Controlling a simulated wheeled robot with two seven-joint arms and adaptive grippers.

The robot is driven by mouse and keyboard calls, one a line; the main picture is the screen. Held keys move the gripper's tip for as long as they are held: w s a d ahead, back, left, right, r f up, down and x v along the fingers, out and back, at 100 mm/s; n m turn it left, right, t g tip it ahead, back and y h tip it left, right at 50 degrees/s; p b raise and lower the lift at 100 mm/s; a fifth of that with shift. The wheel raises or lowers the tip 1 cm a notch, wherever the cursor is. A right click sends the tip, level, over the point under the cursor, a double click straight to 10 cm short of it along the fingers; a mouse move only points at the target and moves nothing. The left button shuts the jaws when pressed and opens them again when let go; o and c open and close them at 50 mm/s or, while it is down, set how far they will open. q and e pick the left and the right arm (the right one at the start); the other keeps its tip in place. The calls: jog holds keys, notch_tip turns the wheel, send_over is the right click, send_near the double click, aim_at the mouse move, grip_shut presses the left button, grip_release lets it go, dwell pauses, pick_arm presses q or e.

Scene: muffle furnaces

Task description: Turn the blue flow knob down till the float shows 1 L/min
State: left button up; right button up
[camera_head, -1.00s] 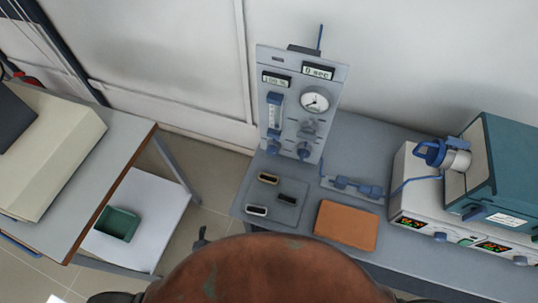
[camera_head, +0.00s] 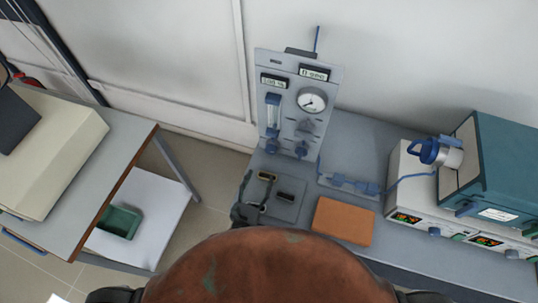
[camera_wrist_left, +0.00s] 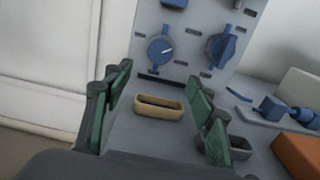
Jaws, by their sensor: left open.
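The grey gas panel (camera_head: 294,85) stands upright at the back of the bench. The blue flow knob (camera_head: 271,146) sits low on its left side, below the clear flow tube (camera_head: 272,110); the float's height is too small to read. In the left wrist view the blue knob (camera_wrist_left: 160,50) has a white pointer line and lies ahead of the fingertips, apart from them. My left gripper (camera_head: 252,194) is open and empty, above the front left of the bench. Its green-padded fingers (camera_wrist_left: 160,75) are wide apart. My right gripper is not in view.
A second blue knob (camera_head: 301,149) sits right of the flow knob. A tan-rimmed slot piece (camera_wrist_left: 158,106) shows between the fingers, below the panel. A brown pad (camera_head: 343,221) and blue fittings (camera_head: 355,185) lie to the right. A teal furnace (camera_head: 500,175) stands farther right.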

aim_at(270, 152)
pick_arm(q)
jog(key=x, duration=1.1)
jog(key=shift+w, duration=0.2)
jog(key=shift+c, duration=0.2)
